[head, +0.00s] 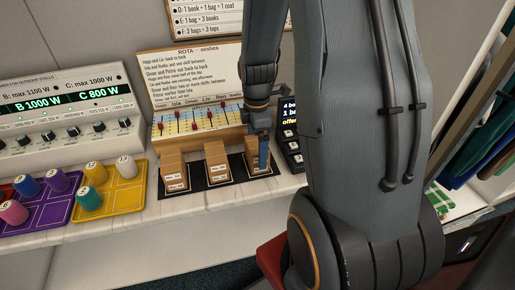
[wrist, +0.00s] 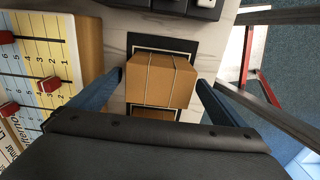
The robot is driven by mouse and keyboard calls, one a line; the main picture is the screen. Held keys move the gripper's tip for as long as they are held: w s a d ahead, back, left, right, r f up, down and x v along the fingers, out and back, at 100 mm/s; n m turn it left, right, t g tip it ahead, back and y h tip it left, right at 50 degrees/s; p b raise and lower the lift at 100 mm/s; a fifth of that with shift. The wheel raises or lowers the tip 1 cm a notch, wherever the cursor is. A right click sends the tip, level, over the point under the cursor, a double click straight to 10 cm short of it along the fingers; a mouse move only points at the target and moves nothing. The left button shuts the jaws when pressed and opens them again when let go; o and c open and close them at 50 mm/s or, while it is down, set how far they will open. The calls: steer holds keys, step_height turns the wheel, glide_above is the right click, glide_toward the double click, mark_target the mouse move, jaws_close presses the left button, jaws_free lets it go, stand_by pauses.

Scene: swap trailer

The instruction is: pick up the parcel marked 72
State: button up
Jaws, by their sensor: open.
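Three small stacks of brown parcels stand on black mats on the counter: a left stack (head: 172,163), a middle stack (head: 215,155) and a right stack (head: 251,158). White labels show on their fronts, but the numbers are too small to read, so I cannot tell which parcel is marked 72. My gripper (head: 262,148) is down at the right stack and partly hides it. In the wrist view, a string-tied brown parcel (wrist: 160,84) lies between the two open fingers of my gripper (wrist: 162,78), with a small gap visible at each side. No label shows there.
The rota board (head: 192,85) with red sliders stands close behind the stacks; its sliders are left in the wrist view. A dark keypad device (head: 290,150) is just right. A yellow tray (head: 125,192) with pegs is left.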

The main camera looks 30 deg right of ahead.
steer(key=c, duration=1.2)
